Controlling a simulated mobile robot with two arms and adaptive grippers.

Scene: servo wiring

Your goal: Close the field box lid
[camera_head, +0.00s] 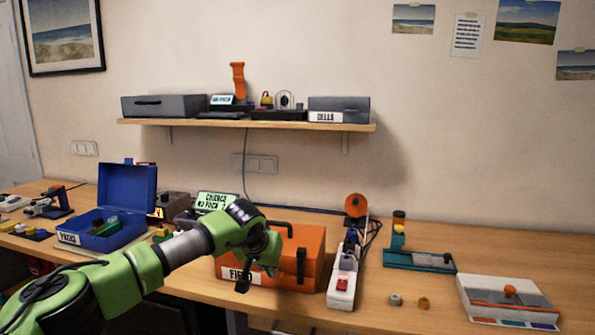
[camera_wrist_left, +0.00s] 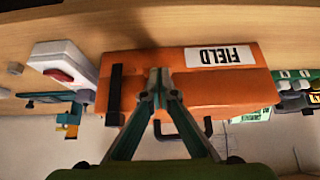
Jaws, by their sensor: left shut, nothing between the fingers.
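The orange field box (camera_head: 313,247) stands on the workbench with its white FIELD label on the front left. Its lid looks down on the body, with the dark carry handle (camera_head: 281,226) on top and a dark latch (camera_head: 302,265) at the front right. The box shows upside down in the left wrist view (camera_wrist_left: 245,88). My left gripper (camera_head: 271,270) is shut and empty in front of the box, between label and latch. Its fingers (camera_wrist_left: 160,76) hide part of the box front; I cannot tell if they touch it. My right gripper is not in view.
A white power strip (camera_head: 341,288) stands close to the box's right. An open blue box (camera_head: 103,232) is at the left. A teal tray (camera_head: 418,262) and a white organizer (camera_head: 507,302) lie right. A shelf (camera_head: 250,125) hangs above.

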